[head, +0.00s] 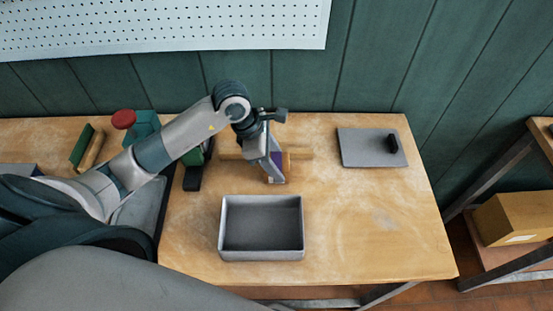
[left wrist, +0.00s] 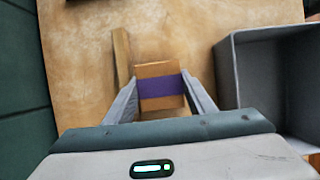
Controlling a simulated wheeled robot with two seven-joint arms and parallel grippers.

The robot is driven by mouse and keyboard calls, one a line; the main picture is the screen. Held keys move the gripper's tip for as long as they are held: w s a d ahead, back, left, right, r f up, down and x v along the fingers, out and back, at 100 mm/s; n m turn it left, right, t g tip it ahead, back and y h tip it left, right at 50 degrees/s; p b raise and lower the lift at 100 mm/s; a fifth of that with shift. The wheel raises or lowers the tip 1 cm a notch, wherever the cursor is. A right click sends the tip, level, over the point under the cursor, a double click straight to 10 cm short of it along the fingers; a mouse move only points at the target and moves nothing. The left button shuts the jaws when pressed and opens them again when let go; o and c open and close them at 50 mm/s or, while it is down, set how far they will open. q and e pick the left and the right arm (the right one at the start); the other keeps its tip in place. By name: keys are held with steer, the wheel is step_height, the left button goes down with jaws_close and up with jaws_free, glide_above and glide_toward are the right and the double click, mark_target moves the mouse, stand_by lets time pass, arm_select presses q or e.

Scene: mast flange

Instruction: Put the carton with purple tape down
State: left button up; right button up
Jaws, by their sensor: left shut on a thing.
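The carton with purple tape (left wrist: 158,87) is a small brown box with a purple band around its middle, between the fingers of my left gripper (left wrist: 161,102) in the left wrist view. In the head view the left gripper (head: 275,172) is over the back middle of the workbench, behind the grey tray. It is shut on the carton, which shows only partly there (head: 286,162) behind the finger. I cannot tell whether the carton touches the bench top. My right gripper is not in view.
An empty grey tray (head: 261,256) stands on the workbench (head: 375,235) in front of the gripper. A wooden strip (head: 300,153) lies behind the carton. A grey plate with a black handle (head: 366,148) lies at the back right. The bench's front right is clear.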

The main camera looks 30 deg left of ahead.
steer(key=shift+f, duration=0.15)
arm_select(q)
steer(key=shift+f, duration=0.15)
steer(key=o, duration=1)
steer(key=shift+c, duration=0.2)
steer(key=shift+r, duration=0.2)
steer(key=b+v, duration=0.3)
steer(key=v, duration=0.9)
steer(key=shift+b, duration=0.4)
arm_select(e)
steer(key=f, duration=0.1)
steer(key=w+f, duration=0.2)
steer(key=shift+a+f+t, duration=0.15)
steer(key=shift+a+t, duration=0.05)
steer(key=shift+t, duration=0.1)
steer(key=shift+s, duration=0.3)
